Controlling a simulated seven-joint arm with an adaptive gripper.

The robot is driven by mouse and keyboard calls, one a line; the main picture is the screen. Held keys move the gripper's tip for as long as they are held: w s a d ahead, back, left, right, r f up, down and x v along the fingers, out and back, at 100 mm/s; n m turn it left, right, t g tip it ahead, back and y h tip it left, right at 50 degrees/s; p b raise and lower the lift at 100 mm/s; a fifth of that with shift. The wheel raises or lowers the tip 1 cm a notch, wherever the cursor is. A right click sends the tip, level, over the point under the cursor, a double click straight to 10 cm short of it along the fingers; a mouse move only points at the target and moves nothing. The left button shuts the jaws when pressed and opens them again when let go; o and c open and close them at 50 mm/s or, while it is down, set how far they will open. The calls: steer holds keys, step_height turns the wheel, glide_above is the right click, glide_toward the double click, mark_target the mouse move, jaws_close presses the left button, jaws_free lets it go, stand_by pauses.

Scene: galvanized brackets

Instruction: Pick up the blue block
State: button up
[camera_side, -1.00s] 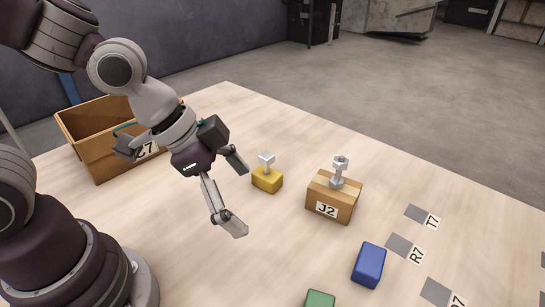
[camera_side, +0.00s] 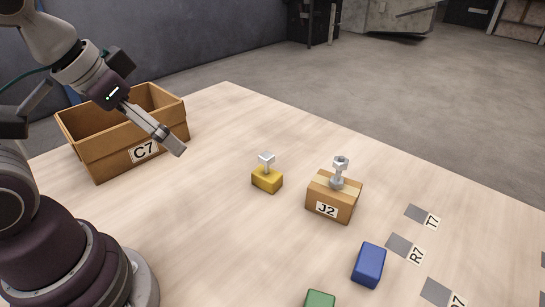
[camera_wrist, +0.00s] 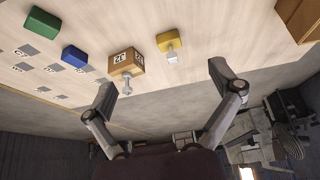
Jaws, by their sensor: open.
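The blue block (camera_side: 369,265) lies on the table towards the front right in the side view, near the grey marked squares. It also shows in the wrist view (camera_wrist: 74,55), between the green block and the J2 box. My gripper (camera_side: 176,147) is in front of the open box C7 in the side view, well to the left of the blue block and above the table. In the wrist view my gripper (camera_wrist: 165,80) has its two fingers spread wide with nothing between them.
A closed box J2 (camera_side: 330,204) carries a metal part, and a yellow block (camera_side: 267,180) carries another. A green block (camera_side: 319,300) is at the bottom edge. The open box C7 (camera_side: 105,163) stands at the left. The table's middle (camera_side: 220,225) is clear.

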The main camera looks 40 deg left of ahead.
steer(key=shift+o, duration=0.4)
steer(key=m+g+h, duration=0.4)
steer(key=m+g, duration=0.1)
steer(key=m, duration=1)
glide_above(371, 258)
steer(key=s+a, duration=0.1)
steer(key=a, duration=0.4)
step_height(371, 258, down, 11)
steer(key=x, duration=0.3)
steer(key=d+x, duration=0.1)
steer(key=x, duration=0.6)
steer(key=shift+w+d, duration=0.25)
steer(key=shift+d, duration=0.1)
steer(key=c, duration=1.3)
